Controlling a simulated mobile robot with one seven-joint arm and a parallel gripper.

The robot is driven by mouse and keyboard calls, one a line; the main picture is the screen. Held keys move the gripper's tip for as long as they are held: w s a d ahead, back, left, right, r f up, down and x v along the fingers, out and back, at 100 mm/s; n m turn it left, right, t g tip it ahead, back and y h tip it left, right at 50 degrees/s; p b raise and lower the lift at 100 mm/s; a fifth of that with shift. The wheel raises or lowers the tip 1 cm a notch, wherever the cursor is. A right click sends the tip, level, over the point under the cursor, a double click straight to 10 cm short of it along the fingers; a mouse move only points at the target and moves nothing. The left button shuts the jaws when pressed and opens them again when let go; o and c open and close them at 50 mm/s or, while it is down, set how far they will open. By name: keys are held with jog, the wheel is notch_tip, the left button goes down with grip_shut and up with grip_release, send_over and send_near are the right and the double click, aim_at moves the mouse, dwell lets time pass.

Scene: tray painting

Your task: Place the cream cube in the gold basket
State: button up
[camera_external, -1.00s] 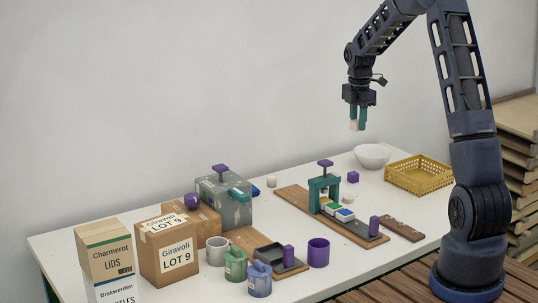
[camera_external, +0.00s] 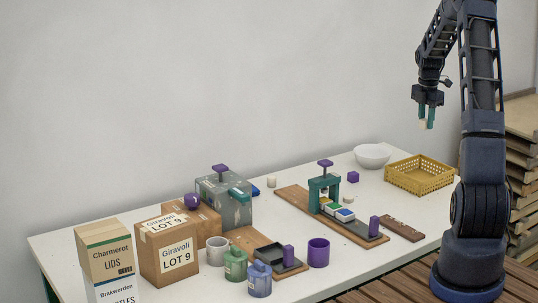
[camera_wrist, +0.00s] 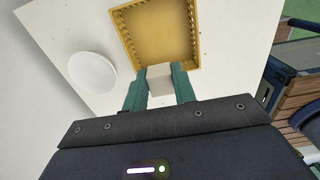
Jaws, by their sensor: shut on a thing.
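My gripper (camera_external: 427,116) is shut on the cream cube (camera_external: 424,125) and holds it high above the table. In the wrist view the cream cube (camera_wrist: 160,78) sits between the two green fingers (camera_wrist: 159,88). The gold basket (camera_external: 420,176) stands at the right end of the table, below my gripper, and looks empty. In the wrist view the gold basket (camera_wrist: 193,30) lies just beyond the cube, and its near rim is partly hidden by the cube and fingers.
A white bowl (camera_external: 372,156) stands left of the basket, and in the wrist view (camera_wrist: 92,72) too. A brown notched strip (camera_external: 402,229) lies in front of the basket. Boxes and pots fill the left end.

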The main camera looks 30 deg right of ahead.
aim_at(421, 180)
notch_tip(421, 180, down, 18)
jog(key=shift+f, duration=0.2)
dwell(0.4)
jog(key=shift+f, duration=0.15)
jog(key=o, duration=1)
jog(key=shift+c, duration=0.2)
